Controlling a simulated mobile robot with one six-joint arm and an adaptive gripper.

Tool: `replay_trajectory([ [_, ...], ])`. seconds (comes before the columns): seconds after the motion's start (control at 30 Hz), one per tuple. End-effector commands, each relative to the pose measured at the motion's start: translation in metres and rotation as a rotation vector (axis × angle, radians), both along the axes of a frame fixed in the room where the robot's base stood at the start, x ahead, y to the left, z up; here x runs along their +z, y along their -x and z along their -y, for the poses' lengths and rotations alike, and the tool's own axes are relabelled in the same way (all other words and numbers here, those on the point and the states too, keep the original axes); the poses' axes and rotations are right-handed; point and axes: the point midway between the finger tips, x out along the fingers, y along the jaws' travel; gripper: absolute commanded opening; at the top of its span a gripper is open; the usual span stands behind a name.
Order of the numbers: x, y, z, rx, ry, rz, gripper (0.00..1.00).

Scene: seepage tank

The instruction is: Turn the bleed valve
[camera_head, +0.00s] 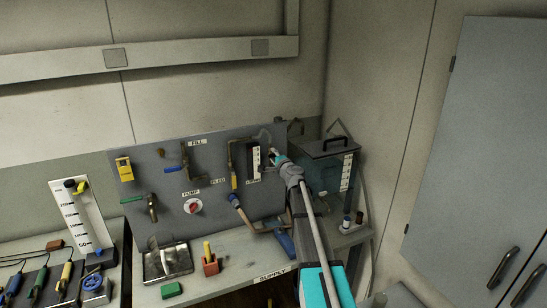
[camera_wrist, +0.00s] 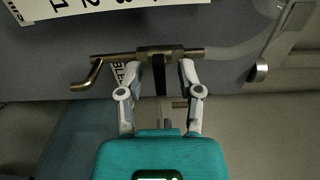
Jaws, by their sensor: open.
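In the wrist view, a brass valve body (camera_wrist: 154,54) sits on a horizontal brass pipe with a bent left end. A black lever (camera_wrist: 160,82) hangs from it. A partly covered label reading "BLE" shows just behind. My gripper (camera_wrist: 162,68) is open, with one finger on each side of the lever and the tips close to the valve body. I cannot tell whether either finger touches it. In the head view my gripper (camera_head: 274,156) is at the panel's right part, and my arm and the gripper hide what lies directly behind.
The grey panel (camera_head: 165,165) carries other valves, a yellow box (camera_head: 124,169) and a red knob (camera_head: 193,206). A lidded tank (camera_head: 322,172) stands close on the right.

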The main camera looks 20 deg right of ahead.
Motion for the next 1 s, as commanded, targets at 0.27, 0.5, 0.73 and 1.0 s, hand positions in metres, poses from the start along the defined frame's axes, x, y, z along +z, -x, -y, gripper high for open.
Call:
replay_trajectory([
  [0.27, 0.0, 0.003, 0.0, 0.0, 0.001, 0.0, 0.47],
  [0.5, 0.0, 0.023, 0.0, 0.0, 0.001, 0.0, 0.47],
  [0.73, 0.0, 0.059, 0.001, 0.0, 0.0, 0.0, 0.47],
  [1.0, 0.0, 0.1, 0.002, -0.001, 0.0, -0.001, 0.47],
])
